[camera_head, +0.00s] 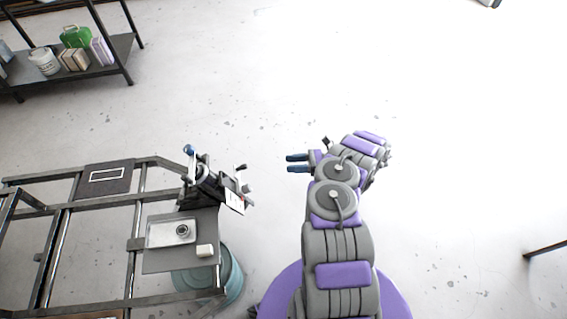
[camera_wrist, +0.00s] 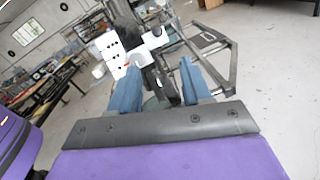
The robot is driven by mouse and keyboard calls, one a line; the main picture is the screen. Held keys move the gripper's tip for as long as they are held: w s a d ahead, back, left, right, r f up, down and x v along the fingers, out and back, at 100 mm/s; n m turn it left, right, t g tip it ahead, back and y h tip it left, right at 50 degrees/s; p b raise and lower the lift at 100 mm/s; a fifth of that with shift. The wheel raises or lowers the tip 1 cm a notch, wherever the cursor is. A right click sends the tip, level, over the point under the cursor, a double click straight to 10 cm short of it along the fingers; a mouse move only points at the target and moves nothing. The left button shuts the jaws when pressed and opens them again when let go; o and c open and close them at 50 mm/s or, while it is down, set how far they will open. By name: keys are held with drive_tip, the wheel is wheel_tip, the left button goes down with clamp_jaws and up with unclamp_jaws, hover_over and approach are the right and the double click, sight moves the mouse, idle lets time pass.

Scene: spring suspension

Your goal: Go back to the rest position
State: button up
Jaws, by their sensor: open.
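My gripper (camera_head: 297,163) is at the end of my purple and grey arm, right of the work frame. Its two blue fingers are apart with nothing between them, and they also show in the wrist view (camera_wrist: 157,88). The fingers point left, toward a dark clamp-like mechanism (camera_head: 207,184) with a white plate on its front. A clear gap lies between the fingertips and this mechanism in the head view. In the wrist view the mechanism (camera_wrist: 150,50) with its white plate stands beyond the fingers.
A metal frame bench (camera_head: 100,205) holds a tray (camera_head: 160,225) with a small round part in it and a white block (camera_head: 205,251). A teal bin (camera_head: 232,275) stands under its corner. A shelf (camera_head: 118,50) with boxes is at the top left.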

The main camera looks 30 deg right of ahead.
drive_tip(key=shift+s+d, duration=0.1)
drive_tip(key=shift+d, duration=0.15)
drive_tip(key=shift+a, duration=0.1)
idle(0.3)
